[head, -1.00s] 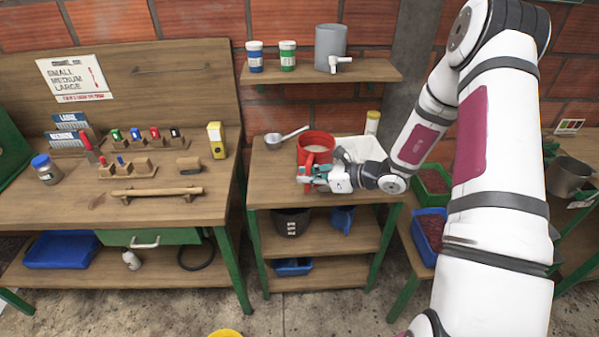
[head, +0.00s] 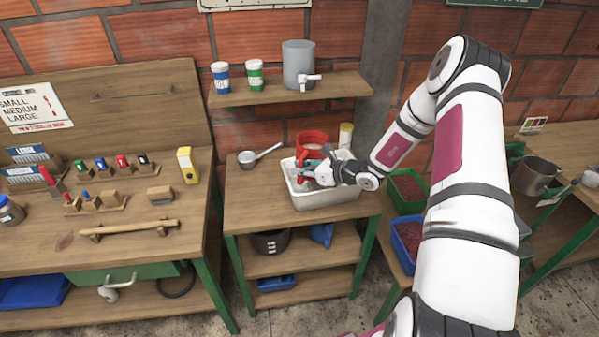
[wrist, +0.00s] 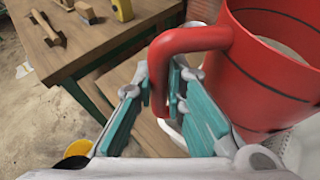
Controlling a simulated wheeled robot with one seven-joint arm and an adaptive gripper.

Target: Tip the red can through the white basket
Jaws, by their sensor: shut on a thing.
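The red can (head: 312,140) appears upright and is held over the back part of the white basket (head: 325,199) on the middle table. In the wrist view the can (wrist: 262,75) fills the right side, with pale grey contents inside its rim. My gripper (head: 318,170) is shut on the can's red handle (wrist: 190,40), with teal finger pads (wrist: 165,90) on either side of it. The can and my gripper hide much of the basket's inside. The gap between can and basket is hard to judge.
A metal scoop (head: 262,154) lies left of the basket, and a yellow-lidded jar (head: 345,136) stands behind it. A shelf above holds a grey tank (head: 298,64) and two jars. Blue and green crates of red stuff (head: 407,188) stand to the right.

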